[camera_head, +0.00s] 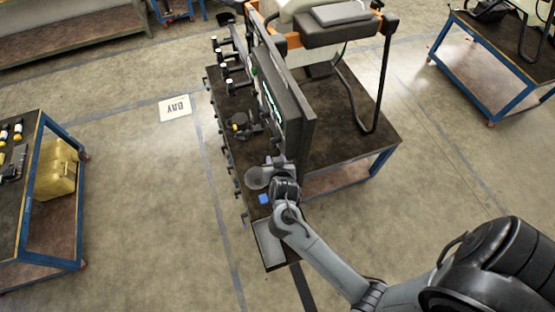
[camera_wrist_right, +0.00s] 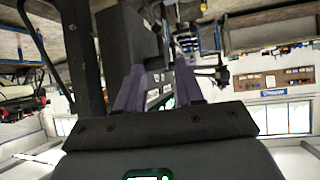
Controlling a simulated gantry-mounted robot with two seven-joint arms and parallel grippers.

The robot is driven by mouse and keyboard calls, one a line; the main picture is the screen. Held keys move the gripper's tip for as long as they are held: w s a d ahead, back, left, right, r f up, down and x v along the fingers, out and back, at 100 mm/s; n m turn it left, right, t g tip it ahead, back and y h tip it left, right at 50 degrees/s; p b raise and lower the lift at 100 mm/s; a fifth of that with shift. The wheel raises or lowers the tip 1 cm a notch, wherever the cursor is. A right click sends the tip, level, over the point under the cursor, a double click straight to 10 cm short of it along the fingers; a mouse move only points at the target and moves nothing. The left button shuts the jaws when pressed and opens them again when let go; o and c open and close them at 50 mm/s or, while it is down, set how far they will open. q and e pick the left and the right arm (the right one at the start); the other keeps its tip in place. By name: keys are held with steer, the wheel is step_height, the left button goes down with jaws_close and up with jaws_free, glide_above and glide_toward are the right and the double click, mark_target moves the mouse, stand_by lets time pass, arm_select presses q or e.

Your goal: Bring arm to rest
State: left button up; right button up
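My right arm comes in from the lower right in the head view and reaches to the near end of the dark bench (camera_head: 345,150). My right gripper (camera_head: 279,160) is just beside the lower end of a tall dark panel (camera_head: 288,105). In the right wrist view its two purple fingers (camera_wrist_right: 159,88) stand apart with nothing visible held between them. Whether the gripper touches the panel I cannot tell. My left gripper is not in view.
A round grey dish (camera_head: 257,179), a blue square (camera_head: 263,198) and a grey tray (camera_head: 268,242) are close to my right gripper. A black-legged drone (camera_head: 335,32) stands on the bench behind the panel. Open floor (camera_head: 130,200) lies to the left.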

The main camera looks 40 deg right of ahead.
steer(key=shift+s+r, duration=0.1)
stand_by(0.4)
steer(key=s+d+f+n+y, duration=0.1)
steer(key=s+d+f+n, duration=0.15)
steer(key=s, duration=0.65)
steer(key=s+a+r+n+g+y, duration=0.5)
steer(key=s+a, duration=0.5)
steer(key=s, duration=0.3)
step_height(320, 180, up, 2)
steer(key=shift+a+r+n+g, duration=0.1)
steer(key=shift+a+n+g, duration=0.25)
steer(key=shift+n, duration=0.2)
